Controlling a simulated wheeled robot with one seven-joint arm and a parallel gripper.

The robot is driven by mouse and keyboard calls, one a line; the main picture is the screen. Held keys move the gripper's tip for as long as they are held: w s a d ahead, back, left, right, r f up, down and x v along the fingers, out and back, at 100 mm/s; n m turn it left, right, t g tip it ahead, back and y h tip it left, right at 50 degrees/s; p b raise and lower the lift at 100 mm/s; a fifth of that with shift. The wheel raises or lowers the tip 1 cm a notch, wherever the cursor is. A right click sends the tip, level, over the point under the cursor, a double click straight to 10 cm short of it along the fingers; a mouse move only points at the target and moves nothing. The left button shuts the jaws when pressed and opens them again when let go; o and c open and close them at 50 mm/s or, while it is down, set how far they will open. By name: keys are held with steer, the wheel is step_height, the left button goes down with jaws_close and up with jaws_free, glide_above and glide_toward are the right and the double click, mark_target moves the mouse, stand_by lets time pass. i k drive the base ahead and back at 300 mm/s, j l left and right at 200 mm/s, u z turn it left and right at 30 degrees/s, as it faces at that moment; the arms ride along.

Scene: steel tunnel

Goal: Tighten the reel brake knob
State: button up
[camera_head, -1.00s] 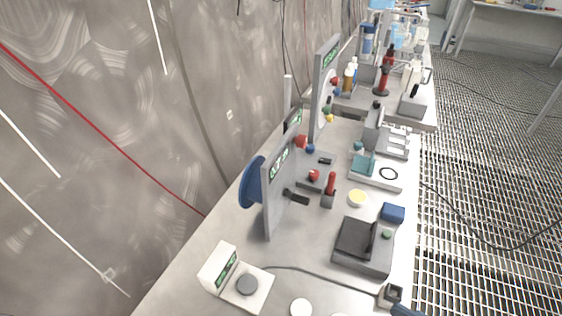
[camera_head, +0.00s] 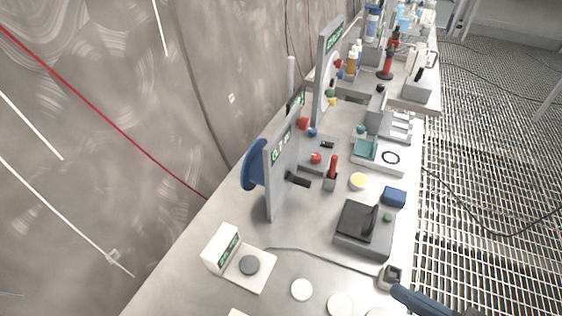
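A blue reel (camera_head: 252,166) stands on the left side of an upright grey panel (camera_head: 282,170) with a green-lit display. A short black handle (camera_head: 298,180) sticks out from the panel's right face, low down. A red knob (camera_head: 316,158) sits on a small grey block to the right of the panel. I cannot tell which of these is the reel brake knob. My gripper is not in view.
A white scale (camera_head: 240,262), white discs (camera_head: 302,289), a grey box with a black top (camera_head: 364,228), a blue block (camera_head: 394,196) and a red-handled tool (camera_head: 333,170) crowd the bench. A cable runs to a blue-handled tool (camera_head: 425,300). Grated floor (camera_head: 490,200) lies right.

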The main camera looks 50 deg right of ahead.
mark_target(303, 124)
steer(key=k+z, duration=0.3)
steer(key=z, duration=0.15)
steer(key=k+l+z, duration=0.15)
steer(key=k+z, duration=0.25)
steer(key=i+j+z, duration=0.2)
